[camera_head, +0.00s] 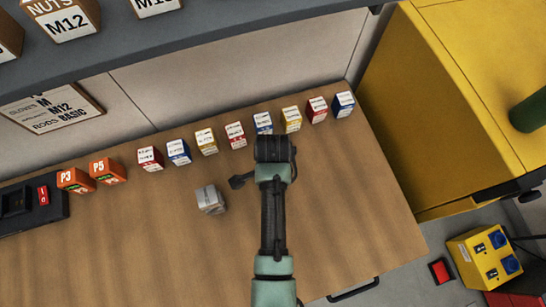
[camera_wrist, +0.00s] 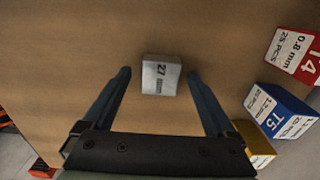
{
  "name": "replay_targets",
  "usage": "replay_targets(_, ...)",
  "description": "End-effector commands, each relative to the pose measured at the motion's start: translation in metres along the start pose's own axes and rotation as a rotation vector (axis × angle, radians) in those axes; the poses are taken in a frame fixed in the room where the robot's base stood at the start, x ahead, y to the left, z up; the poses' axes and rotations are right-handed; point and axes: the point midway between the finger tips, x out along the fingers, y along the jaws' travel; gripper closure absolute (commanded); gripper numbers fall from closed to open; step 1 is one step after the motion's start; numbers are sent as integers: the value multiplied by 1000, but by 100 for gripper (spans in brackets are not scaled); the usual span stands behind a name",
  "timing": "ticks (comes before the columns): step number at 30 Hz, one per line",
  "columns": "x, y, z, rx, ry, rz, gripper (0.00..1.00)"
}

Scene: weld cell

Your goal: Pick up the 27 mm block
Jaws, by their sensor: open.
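The 27 mm block (camera_head: 210,199) is a small light grey block on the wooden bench, in front of the row of small boxes. In the wrist view the 27 mm block (camera_wrist: 161,75) shows its "27 mm" label, between and slightly beyond the fingertips. My gripper (camera_wrist: 158,72) is open, with one finger on each side of the block and a gap on both sides.
Several small boxes (camera_head: 206,141) stand in a row behind the block. A blue T5 box (camera_wrist: 277,112) and a red T4 box (camera_wrist: 293,55) lie right of my gripper in the wrist view. Orange P3 (camera_head: 75,180) and P5 (camera_head: 107,171) boxes stand left. The bench front (camera_head: 180,260) is clear.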

Motion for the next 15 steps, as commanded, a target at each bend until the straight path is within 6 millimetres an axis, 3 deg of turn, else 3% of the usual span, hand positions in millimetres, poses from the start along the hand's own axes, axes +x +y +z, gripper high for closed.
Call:
replay_targets(4, 0, 0, 0, 0, 0, -1, 11)
replay_targets(15, -1, 0, 0, 0, 0, -1, 77)
